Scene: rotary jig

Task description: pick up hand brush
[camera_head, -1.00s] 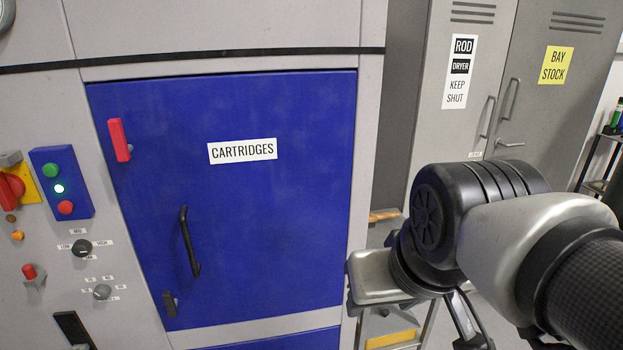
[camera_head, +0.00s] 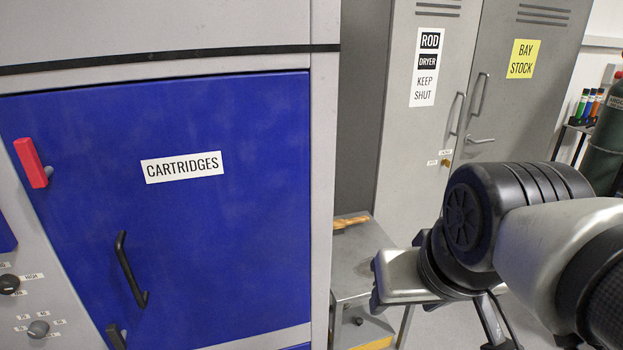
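A wooden, brown object (camera_head: 350,221) that looks like the hand brush lies on top of a small grey metal table (camera_head: 362,262), between the blue-doored machine and the grey locker. It is small in view, and its bristles cannot be made out. My arm reaches in from the right. My gripper (camera_head: 494,328) shows only in part at the bottom edge, to the right of and nearer than the table. Its fingertips are cut off or hidden, so whether it is open or shut cannot be seen. It is apart from the brush.
The machine's blue CARTRIDGES door (camera_head: 200,230) is shut and has a black handle (camera_head: 130,270). A grey rod dryer locker (camera_head: 440,130) stands behind the table, its doors shut. A green cylinder (camera_head: 606,150) and a rack of coloured bottles (camera_head: 590,105) stand at far right.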

